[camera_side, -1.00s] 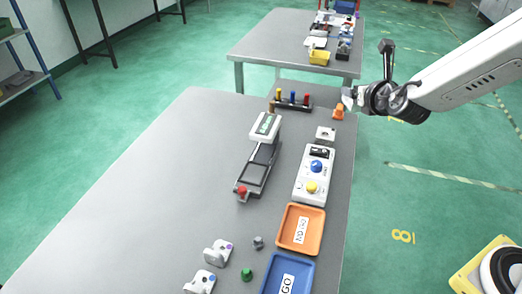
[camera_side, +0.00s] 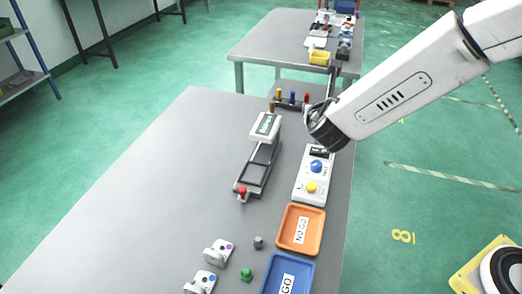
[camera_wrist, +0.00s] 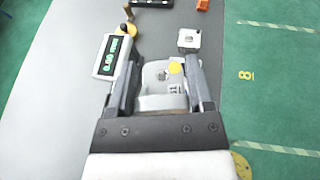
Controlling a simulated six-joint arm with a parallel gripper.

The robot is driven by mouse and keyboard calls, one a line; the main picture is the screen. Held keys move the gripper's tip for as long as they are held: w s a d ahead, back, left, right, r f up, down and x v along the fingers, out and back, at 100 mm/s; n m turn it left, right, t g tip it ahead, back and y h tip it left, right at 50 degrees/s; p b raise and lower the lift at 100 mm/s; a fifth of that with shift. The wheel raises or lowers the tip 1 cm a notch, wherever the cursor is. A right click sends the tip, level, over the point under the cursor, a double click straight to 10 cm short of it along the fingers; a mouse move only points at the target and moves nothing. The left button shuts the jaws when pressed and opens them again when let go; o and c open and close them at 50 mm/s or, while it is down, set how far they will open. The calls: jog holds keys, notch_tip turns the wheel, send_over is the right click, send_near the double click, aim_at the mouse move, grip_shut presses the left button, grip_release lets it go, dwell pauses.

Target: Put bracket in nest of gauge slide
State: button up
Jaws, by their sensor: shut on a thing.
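My gripper (camera_wrist: 165,88) is shut on a light grey bracket (camera_wrist: 158,101) with a yellow dot, seen between the fingers in the wrist view. In the side view my wrist is above the right part of the table, and the fingers and held bracket are hidden behind it. The gauge slide (camera_side: 258,168) lies on the table to the left of my wrist, with a dark rail, a red knob at the near end and a white display box (camera_side: 265,127) at the far end. The display box also shows left of the bracket in the wrist view (camera_wrist: 105,71). The nest is not clearly visible.
A control box (camera_side: 311,198) with blue and yellow knobs stands right of the slide. Orange NO GO (camera_side: 284,240) and blue GO (camera_side: 307,262) trays lie nearer. Two more brackets (camera_side: 211,255) (camera_side: 194,288) stand at the front. A white block (camera_wrist: 189,40) sits ahead. The left table is clear.

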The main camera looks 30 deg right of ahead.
jog(key=s+a+f+m+g+h, duration=0.1)
jog(key=s+a+f+m+h, duration=0.1)
jog(key=s+a+f, duration=0.3)
jog(key=a, duration=0.3)
jog(key=shift+m+g, duration=0.3)
jog(key=shift+g, duration=0.1)
jog(key=shift+w, duration=0.1)
send_over(253, 175)
jog(key=shift+d+f, duration=0.15)
jog(key=shift+f, duration=4.5)
jog(key=shift+w+f, duration=0.1)
jog(key=shift+f, duration=1.75)
